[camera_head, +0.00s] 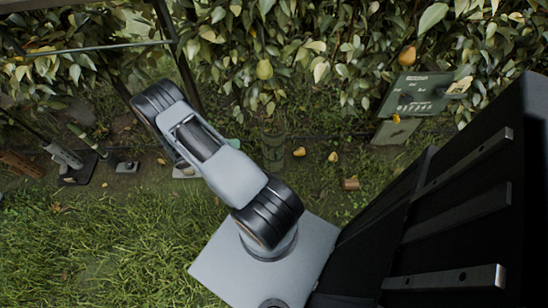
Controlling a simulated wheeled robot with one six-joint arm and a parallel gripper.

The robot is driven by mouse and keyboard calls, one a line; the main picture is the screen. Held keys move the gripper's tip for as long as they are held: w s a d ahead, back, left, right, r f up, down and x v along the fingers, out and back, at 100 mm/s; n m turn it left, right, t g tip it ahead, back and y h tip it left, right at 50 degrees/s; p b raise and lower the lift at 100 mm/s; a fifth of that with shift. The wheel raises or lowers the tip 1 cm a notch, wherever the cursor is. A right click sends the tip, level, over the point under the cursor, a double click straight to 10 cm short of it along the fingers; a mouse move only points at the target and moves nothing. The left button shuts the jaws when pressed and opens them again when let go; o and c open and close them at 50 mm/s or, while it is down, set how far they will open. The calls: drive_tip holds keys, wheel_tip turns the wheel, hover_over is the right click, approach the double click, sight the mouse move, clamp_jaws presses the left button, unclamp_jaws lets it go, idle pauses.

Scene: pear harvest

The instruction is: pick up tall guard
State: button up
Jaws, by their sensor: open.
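I cannot tell for sure which thing is the tall guard. A dark green, upright, tube-like shape (273,148) stands in the grass just right of my arm, at the foot of the hedge. At the far left, a pale grey tube (64,154) leans at a tilt, with a slimmer green tube (86,139) beside it and a brown piece (20,164) to its left. My arm reaches up and left from its mount. My gripper does not show; the arm links hide what is beneath them.
A leafy hedge with pears (264,69) runs along the back. A green sign board (416,94) stands at right. Yellow fruit (333,157) and a small brown block (351,184) lie on the ground. A small dark box (127,167) sits left of my arm. The front-left grass is clear.

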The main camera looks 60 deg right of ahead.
drive_tip(key=s+d+f+n+t+h+b, duration=0.15)
drive_tip(key=f+n, duration=0.25)
drive_tip(key=f, duration=0.4)
drive_tip(key=s+d+f+n+h+b, duration=0.1)
drive_tip(key=s+f+n+h+b, duration=0.15)
drive_tip(key=f, duration=0.55)
drive_tip(key=n+t+b, duration=0.3)
drive_tip(key=n+b, duration=0.2)
drive_tip(key=n, duration=0.1)
hover_over(273, 159)
drive_tip(key=s+a, duration=0.2)
drive_tip(key=a, duration=0.1)
wheel_tip(273, 159, down, 10)
drive_tip(key=r, duration=0.1)
drive_tip(key=shift+w+d+f+g+h, duration=0.1)
drive_tip(key=shift+w+f+g+h, duration=0.05)
drive_tip(key=shift+f+g+h, duration=0.15)
drive_tip(key=shift+r, duration=0.1)
drive_tip(key=c, duration=0.9)
drive_tip(key=shift+c, duration=0.2)
